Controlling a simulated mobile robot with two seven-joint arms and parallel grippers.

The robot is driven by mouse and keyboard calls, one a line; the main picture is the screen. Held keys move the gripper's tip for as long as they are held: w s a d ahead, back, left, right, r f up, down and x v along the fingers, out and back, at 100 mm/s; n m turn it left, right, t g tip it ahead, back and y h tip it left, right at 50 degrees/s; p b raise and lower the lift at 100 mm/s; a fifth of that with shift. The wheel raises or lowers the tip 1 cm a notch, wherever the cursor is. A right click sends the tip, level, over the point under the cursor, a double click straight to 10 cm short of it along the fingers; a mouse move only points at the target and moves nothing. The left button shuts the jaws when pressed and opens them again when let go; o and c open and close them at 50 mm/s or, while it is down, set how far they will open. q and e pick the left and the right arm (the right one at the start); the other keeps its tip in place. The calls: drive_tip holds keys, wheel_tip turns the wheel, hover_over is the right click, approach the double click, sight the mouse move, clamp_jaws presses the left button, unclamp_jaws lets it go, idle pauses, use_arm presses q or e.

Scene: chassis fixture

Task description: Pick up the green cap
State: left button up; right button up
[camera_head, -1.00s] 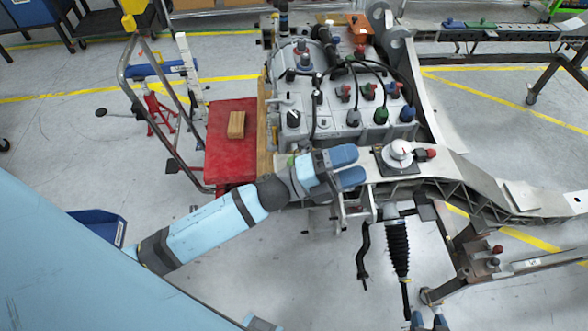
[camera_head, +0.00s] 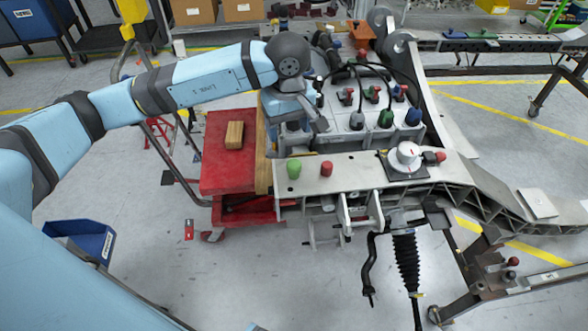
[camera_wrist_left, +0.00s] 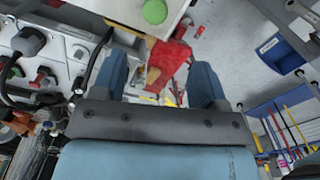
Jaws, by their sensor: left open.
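The green cap (camera_head: 293,168) stands upright on the grey chassis plate (camera_head: 350,170), near its left end. It also shows at the top edge of the left wrist view (camera_wrist_left: 155,11). My left gripper (camera_head: 308,120) is above the near left part of the battery block, behind the cap in the head view and apart from it. In the left wrist view its two fingers (camera_wrist_left: 158,65) are spread with nothing held between them. My right gripper is not in view.
A red cap (camera_head: 326,168) stands close to the right of the green one. A white round knob (camera_head: 408,155) is farther right. A red table (camera_head: 220,170) with a wooden block (camera_head: 234,135) is at the left. Cables and connectors crowd the battery block (camera_head: 345,135).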

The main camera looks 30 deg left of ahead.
sight(294, 162)
use_arm(q)
wheel_tip(294, 162, down, 8)
drive_tip(key=shift+d+r+p, duration=0.1)
drive_tip(key=shift+p, duration=0.2)
drive_tip(key=f, duration=0.4)
drive_tip(key=shift+w+d+f+p, duration=0.1)
drive_tip(key=shift+w+d+p, duration=0.05)
drive_tip(key=shift+d+p, duration=0.25)
drive_tip(key=shift+f, duration=0.5)
drive_tip(key=c, duration=1.2)
drive_tip(key=shift+r, duration=0.1)
wheel_tip(294, 162, up, 20)
drive_tip(key=shift+f+b, duration=0.1)
drive_tip(key=shift+b, duration=0.6)
